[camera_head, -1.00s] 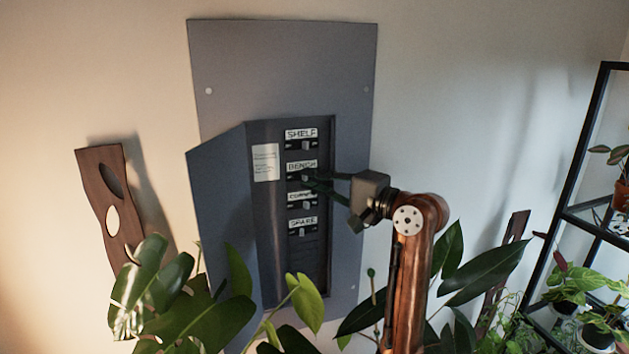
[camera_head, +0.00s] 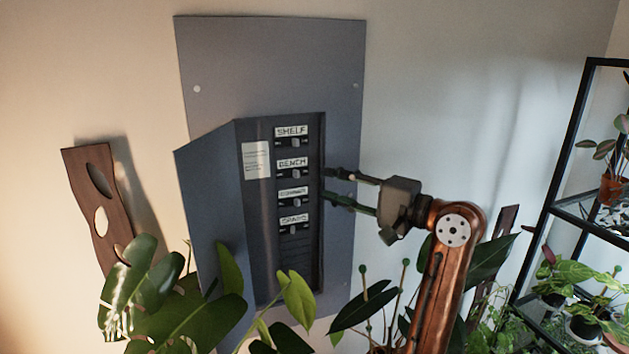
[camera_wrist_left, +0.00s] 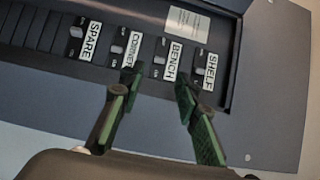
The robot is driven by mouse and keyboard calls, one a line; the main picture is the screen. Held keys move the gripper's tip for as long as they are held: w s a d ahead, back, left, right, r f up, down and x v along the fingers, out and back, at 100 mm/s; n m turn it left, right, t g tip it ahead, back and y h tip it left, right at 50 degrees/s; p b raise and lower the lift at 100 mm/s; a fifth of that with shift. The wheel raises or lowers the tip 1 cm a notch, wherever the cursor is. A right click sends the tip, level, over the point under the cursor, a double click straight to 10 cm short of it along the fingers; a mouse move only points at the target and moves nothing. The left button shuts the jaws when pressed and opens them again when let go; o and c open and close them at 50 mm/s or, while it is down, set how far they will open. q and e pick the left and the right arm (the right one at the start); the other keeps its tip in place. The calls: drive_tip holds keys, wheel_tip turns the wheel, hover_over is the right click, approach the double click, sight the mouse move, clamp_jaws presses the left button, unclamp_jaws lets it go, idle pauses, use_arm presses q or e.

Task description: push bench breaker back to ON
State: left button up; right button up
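The grey breaker panel (camera_head: 270,65) hangs on the wall with its door open to the left. The BENCH breaker (camera_head: 296,174) is second from the top, below SHELF; its small grey toggle appears roughly in line with the other toggles. It also shows in the wrist view (camera_wrist_left: 159,60), where the ON and OFF marks are too small to read. My left gripper (camera_head: 328,184) is open and empty at the panel's right edge, its two green-black fingers apart. In the wrist view its fingertips (camera_wrist_left: 159,80) frame the BENCH label, clear of the toggle. My right gripper is not in view.
The SHELF (camera_head: 296,142), CORNER (camera_head: 297,202) and SPARE (camera_head: 294,229) breakers share the column. Large leaves (camera_head: 190,312) rise below the panel. A black plant shelf (camera_head: 552,215) stands at right.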

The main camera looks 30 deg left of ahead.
use_arm(q)
drive_tip(key=d, duration=0.3)
drive_tip(key=shift+s+d, duration=0.25)
drive_tip(key=shift+d, duration=0.15)
drive_tip(key=shift+r, duration=0.1)
